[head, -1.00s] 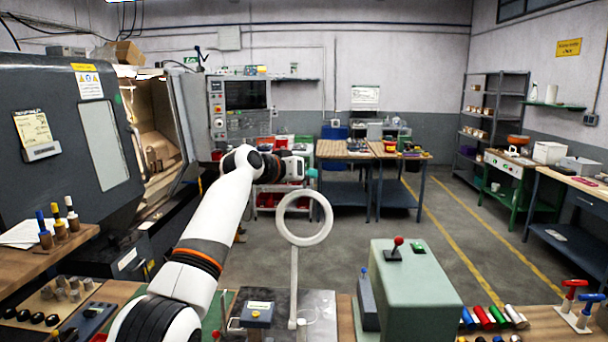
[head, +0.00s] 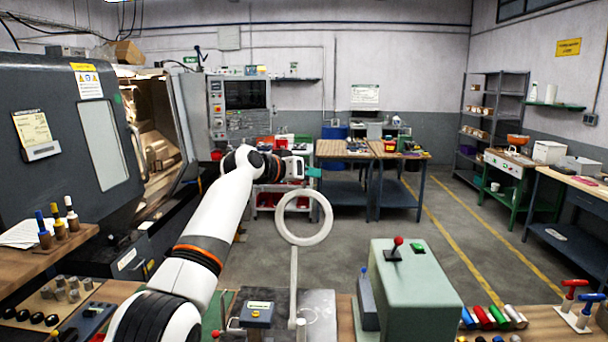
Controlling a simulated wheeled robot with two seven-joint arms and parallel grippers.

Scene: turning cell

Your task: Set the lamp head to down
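The lamp is a white ring-shaped head (head: 304,218) on a thin pale post (head: 293,285), standing upright on the bench in front of me. The ring faces me and its centre is open. My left arm reaches in from the lower left, and my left gripper (head: 314,173) is just above and beyond the ring's top in the picture. Its greenish fingertips point right; I cannot tell whether they are open or shut, or whether they touch the ring. My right gripper is not in view.
A grey-green machine box (head: 412,295) with a red-knobbed lever (head: 395,247) stands right of the lamp. A small blue box (head: 257,314) sits left of the post. The lathe (head: 65,140) fills the left side. Open floor lies beyond the bench.

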